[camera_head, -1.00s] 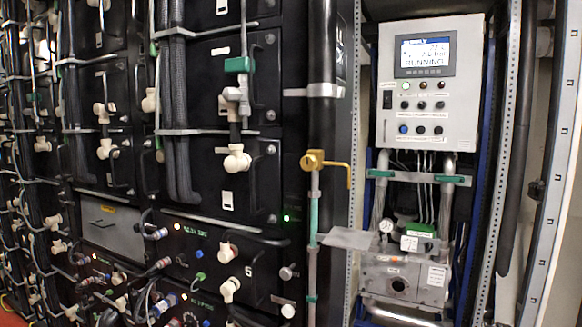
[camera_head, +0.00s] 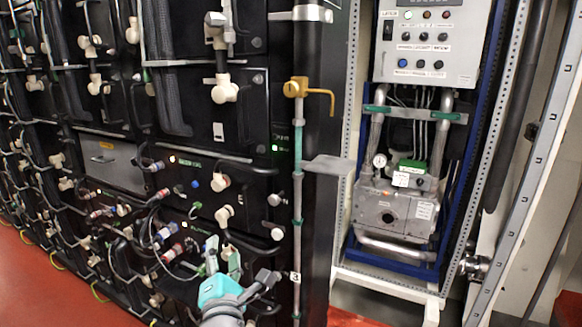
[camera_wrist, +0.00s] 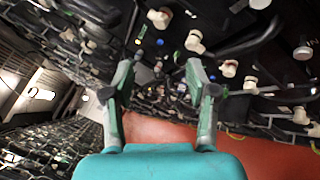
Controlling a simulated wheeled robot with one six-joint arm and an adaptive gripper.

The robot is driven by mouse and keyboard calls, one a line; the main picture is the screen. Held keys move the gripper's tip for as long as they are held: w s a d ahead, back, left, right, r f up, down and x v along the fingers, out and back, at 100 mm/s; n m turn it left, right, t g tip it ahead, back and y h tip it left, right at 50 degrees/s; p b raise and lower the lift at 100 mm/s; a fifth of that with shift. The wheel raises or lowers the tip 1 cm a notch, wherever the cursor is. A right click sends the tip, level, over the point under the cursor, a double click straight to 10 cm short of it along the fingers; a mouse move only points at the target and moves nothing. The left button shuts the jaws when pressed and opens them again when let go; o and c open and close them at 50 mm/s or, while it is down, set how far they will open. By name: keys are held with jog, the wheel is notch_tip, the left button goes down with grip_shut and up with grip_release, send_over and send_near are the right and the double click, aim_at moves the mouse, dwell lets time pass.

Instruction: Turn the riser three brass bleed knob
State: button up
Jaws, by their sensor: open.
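A brass fitting (camera_head: 295,87) with a bent brass handle (camera_head: 331,98) sits at the top of a thin vertical pipe in the head view. A small tag reading 3 (camera_head: 295,277) is on the lower part of that pipe (camera_head: 297,210). My gripper (camera_head: 222,258), with a teal body, is low in the head view, left of the pipe and well below the brass fitting. Its two fingers are spread and empty in the wrist view (camera_wrist: 160,74). The brass fitting is not recognisable in the wrist view.
Black battery racks (camera_head: 240,125) with white fittings and cables fill the left. A flat grey plate (camera_head: 328,165) juts out right of the pipe. A control box (camera_head: 425,45) stands above a metal pump unit (camera_head: 397,210) at right. Red floor (camera_head: 60,285) is clear at lower left.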

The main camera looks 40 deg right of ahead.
jog(key=d+r+m+g+h, duration=0.1)
jog(key=d+r+g+h, duration=0.15)
jog(key=r, duration=0.65)
jog(key=d+r+g+h, duration=0.1)
jog(key=r+g+h, duration=0.15)
jog(key=r, duration=0.65)
jog(key=m+g+h, duration=0.1)
jog(key=m+g, duration=0.1)
jog(key=g, duration=0.3)
send_near(290, 90)
jog(key=x, duration=1)
jog(key=shift+d, duration=0.15)
grip_shut()
